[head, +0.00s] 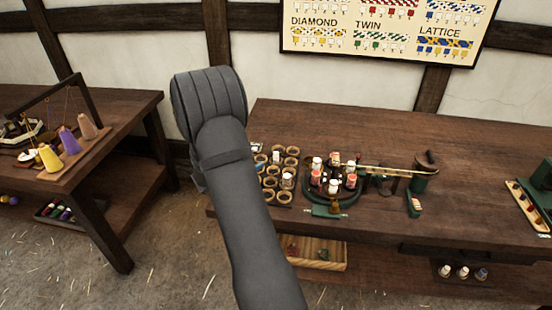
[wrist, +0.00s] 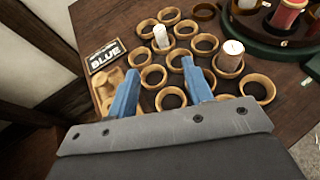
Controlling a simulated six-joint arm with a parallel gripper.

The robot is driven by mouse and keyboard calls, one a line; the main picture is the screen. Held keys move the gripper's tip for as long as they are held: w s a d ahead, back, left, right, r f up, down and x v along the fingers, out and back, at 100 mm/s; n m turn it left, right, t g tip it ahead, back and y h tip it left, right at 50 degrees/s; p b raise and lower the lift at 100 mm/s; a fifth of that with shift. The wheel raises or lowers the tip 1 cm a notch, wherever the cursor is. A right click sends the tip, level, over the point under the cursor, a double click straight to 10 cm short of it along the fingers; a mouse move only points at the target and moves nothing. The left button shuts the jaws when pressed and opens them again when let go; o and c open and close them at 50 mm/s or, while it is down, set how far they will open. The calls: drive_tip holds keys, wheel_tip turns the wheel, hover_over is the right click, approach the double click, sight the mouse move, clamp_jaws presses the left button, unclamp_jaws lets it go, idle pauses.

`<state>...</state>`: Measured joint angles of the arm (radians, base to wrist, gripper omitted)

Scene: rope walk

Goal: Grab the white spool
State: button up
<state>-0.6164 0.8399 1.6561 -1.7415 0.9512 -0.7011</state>
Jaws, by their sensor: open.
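My gripper (wrist: 160,69) shows in the wrist view as two blue fingers, spread apart with nothing between them. A white spool (wrist: 161,36) stands upright in a wooden ring, beyond the fingertips and roughly in line with the gap. In the head view the two spools, the far one (head: 276,157) and the near one (head: 287,180), stand among the rings.
Several empty wooden rings (wrist: 206,44) surround the spools. A BLUE sign (wrist: 104,55) lies at their left. A green round stand (head: 334,199) with red and white spools is just right. The workbench (head: 470,170) has bare room further right.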

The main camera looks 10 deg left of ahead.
sight(274, 155)
drive_tip(key=x, duration=1.1)
drive_tip(key=shift+s, duration=0.1)
drive_tip(key=shift+x, duration=2.75)
drive_tip(key=shift+r, duration=0.2)
clamp_jaws()
